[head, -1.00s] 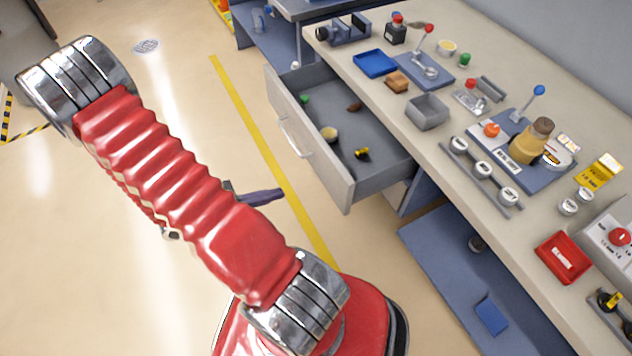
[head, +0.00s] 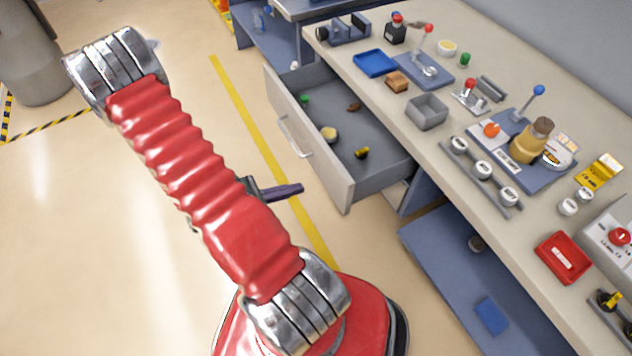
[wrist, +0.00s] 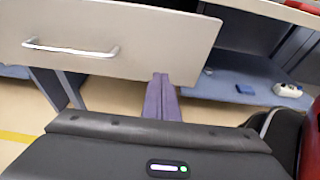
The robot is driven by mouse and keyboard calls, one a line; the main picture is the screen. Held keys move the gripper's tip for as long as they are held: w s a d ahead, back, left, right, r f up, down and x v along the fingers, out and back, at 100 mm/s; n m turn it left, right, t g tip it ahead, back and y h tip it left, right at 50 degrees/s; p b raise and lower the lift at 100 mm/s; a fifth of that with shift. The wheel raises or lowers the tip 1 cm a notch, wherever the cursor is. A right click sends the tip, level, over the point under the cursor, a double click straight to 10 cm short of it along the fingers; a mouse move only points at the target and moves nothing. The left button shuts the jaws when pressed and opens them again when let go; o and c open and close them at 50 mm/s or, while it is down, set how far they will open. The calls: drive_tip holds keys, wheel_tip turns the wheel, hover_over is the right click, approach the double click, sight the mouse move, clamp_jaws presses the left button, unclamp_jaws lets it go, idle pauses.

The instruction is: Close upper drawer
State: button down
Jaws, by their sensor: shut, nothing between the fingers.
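The upper drawer (head: 318,188) is pulled out from the workbench. Its light front panel with a silver handle (head: 294,136) faces left in the head view, and several small items lie inside it. In the wrist view, the drawer front (wrist: 160,45) fills the upper part, with the handle (wrist: 72,48) to the left. My gripper (head: 298,188) is shut and empty, its purple fingers pointing at the drawer's near end in the head view. In the wrist view the fingertips (wrist: 160,78) overlap the lower right part of the drawer front; I cannot tell whether they touch it.
The bench top (head: 385,110) carries trays, a bottle and knobs. A blue lower shelf (head: 455,262) lies beneath it, holding a blue block (head: 491,315). A grey cylinder (head: 38,60) stands far left.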

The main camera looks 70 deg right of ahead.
sight(328, 178)
drive_tip(key=shift+r+x, duration=0.15)
drive_tip(key=shift+x, duration=1.1)
drive_tip(key=shift+r+x, duration=0.15)
drive_tip(key=shift+x, duration=1.15)
drive_tip(key=shift+r+x, duration=0.2)
drive_tip(key=shift+x, duration=1.05)
drive_tip(key=shift+s, duration=0.1)
